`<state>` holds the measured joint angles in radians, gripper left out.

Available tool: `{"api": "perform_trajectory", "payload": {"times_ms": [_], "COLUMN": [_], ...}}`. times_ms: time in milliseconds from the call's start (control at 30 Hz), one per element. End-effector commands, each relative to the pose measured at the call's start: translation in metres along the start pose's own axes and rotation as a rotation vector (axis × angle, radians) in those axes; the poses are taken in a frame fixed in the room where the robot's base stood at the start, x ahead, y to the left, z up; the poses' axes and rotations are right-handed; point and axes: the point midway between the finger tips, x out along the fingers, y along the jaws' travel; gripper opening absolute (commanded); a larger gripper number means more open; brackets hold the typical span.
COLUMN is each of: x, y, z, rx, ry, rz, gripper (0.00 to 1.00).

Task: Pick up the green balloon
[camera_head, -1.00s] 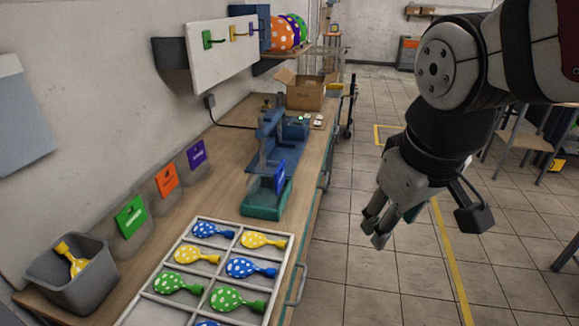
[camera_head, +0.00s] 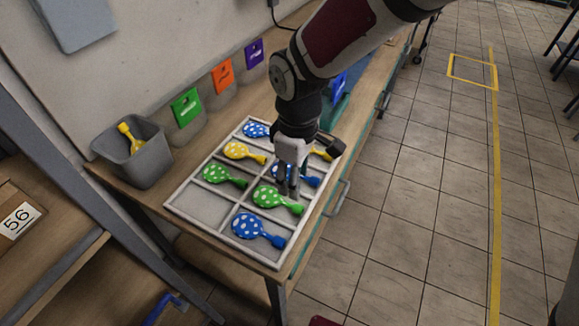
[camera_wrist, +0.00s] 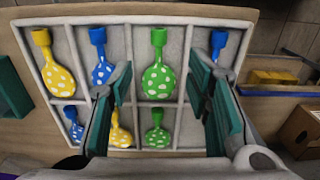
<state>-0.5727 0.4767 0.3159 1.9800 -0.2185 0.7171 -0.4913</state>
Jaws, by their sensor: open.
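Two green balloons with white spots lie flat in a white divided tray (camera_head: 207,212) on the workbench. One green balloon (camera_head: 222,175) is in the wall-side row; the other green balloon (camera_head: 277,199) is in the aisle-side row. My gripper (camera_head: 287,188) points down over the tray, close to the aisle-side green balloon. In the wrist view my gripper (camera_wrist: 162,78) is open and empty, and this green balloon (camera_wrist: 158,76) shows between its fingers, neck away from the palm. The wall-side green balloon (camera_wrist: 157,137) shows below it. The fingers' exact height above the tray is unclear.
Blue balloons (camera_head: 259,227) and yellow balloons (camera_head: 244,152) fill neighbouring compartments; one wall-side compartment is empty. Thin raised dividers separate them. A grey bin (camera_head: 147,163) with a yellow balloon stands left of the tray. Coloured label cards (camera_head: 186,106) stand along the wall.

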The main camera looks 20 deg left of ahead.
Motion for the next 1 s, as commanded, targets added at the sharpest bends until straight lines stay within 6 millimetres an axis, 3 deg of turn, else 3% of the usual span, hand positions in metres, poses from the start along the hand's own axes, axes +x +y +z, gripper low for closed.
{"api": "perform_trajectory", "payload": {"times_ms": [233,533,833,1000], "x": [0.045,0.066,0.103,0.11], "y": [-0.001,-0.001,0.001,0.002], "z": [0.0,0.0,-0.001,-0.002], "rx": [0.0,0.002,0.002,0.002], "ry": [-0.003,-0.001,-0.002,0.0], "rz": [-0.003,-0.002,-0.001,0.0], "gripper": [0.45,0.45,0.45,0.45]}}
